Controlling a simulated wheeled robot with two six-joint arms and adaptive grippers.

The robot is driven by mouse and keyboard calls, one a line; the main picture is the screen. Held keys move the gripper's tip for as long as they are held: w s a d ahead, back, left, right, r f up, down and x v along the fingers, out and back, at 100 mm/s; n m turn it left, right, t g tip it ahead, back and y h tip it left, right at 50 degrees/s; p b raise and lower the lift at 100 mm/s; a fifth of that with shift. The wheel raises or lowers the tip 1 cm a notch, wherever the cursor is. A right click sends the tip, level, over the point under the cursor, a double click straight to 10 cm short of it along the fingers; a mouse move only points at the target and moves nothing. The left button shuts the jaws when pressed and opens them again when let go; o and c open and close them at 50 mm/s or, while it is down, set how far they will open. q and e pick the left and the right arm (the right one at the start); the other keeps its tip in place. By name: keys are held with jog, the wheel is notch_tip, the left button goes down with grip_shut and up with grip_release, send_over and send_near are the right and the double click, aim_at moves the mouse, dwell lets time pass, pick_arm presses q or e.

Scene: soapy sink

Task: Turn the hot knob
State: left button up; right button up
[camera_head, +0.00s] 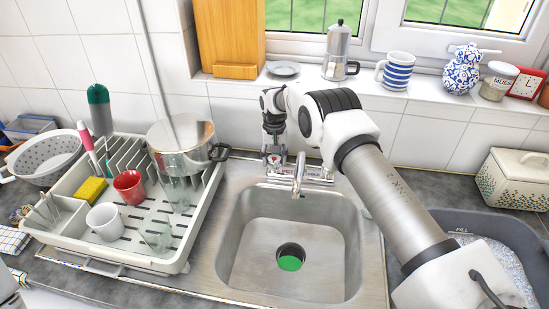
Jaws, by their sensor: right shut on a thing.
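The chrome tap (299,175) stands on a metal base behind the sink basin, its spout pointing forward. The hot knob (274,161), with a small red mark, sits at the left end of that base. My right arm reaches in from the right, over the tap. My right gripper (274,144) points down at the left end of the base and is shut on the hot knob. The fingers hide much of the knob, so its angle cannot be told. My left gripper is not in view.
The steel sink basin (335,235) is empty, with a green drain. A dish rack (150,250) holding cups, a sponge and a pot (182,150) stands left. A grey tub (470,218) is at right. The windowsill holds a moka pot (338,50) and striped mug (397,71).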

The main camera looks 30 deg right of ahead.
jog(key=shift+f, duration=0.15)
jog(key=shift+f+n+b, duration=0.1)
jog(key=shift+n+b, duration=0.5)
jog(key=shift+b, duration=0.25)
jog(key=shift+n+b, duration=0.95)
jog(key=shift+n, duration=0.15)
jog(key=shift+n+b, duration=0.5)
jog(key=shift+n, duration=0.7)
jog(key=shift+n+b, duration=0.3)
jog(key=shift+n, duration=1.1)
